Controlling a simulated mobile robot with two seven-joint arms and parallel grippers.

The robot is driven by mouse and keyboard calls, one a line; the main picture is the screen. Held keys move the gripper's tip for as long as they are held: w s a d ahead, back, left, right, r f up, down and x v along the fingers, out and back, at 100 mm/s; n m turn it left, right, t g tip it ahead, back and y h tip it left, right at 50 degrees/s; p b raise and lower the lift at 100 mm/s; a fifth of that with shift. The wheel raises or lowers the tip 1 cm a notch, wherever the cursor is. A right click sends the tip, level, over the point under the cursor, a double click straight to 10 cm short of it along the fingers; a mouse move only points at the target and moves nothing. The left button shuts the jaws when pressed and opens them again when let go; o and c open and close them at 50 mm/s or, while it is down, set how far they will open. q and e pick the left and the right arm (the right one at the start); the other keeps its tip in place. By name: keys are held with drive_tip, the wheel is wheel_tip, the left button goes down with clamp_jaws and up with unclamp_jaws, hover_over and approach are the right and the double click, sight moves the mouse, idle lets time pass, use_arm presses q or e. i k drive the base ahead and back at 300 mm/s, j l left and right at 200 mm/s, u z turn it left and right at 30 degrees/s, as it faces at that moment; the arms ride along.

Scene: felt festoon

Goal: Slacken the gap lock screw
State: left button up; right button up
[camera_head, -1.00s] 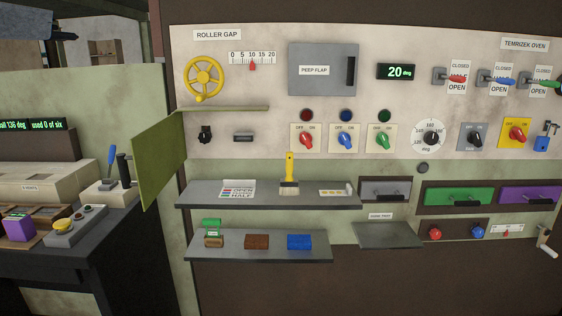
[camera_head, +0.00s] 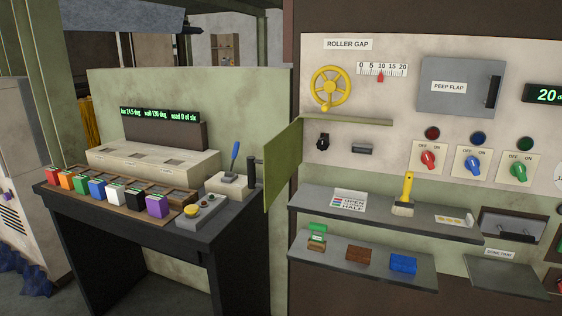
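A panel labelled ROLLER GAP (camera_head: 347,44) carries a yellow handwheel (camera_head: 331,88) and a scale (camera_head: 383,69) marked 0 to 20. The scale's red pointer (camera_head: 381,78) is near 10. Below the wheel, under a thin green ledge (camera_head: 350,121), is a small black knob (camera_head: 323,141). It may be the gap lock screw, but no label on it can be read. A small grey and black fitting (camera_head: 362,149) is to its right. Neither of my grippers is in view.
A green flap (camera_head: 283,165) stands out from the panel's left edge. Shelves below hold a yellow-handled brush (camera_head: 404,194) and several blocks, one of them blue (camera_head: 403,263). A dark table (camera_head: 170,226) with several coloured boxes stands at the left.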

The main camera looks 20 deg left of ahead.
sight(322, 144)
drive_tip(key=j+z, duration=0.25)
drive_tip(key=j, duration=1.1)
drive_tip(key=j+z, duration=0.25)
drive_tip(key=j, duration=1.05)
drive_tip(key=k, duration=0.05)
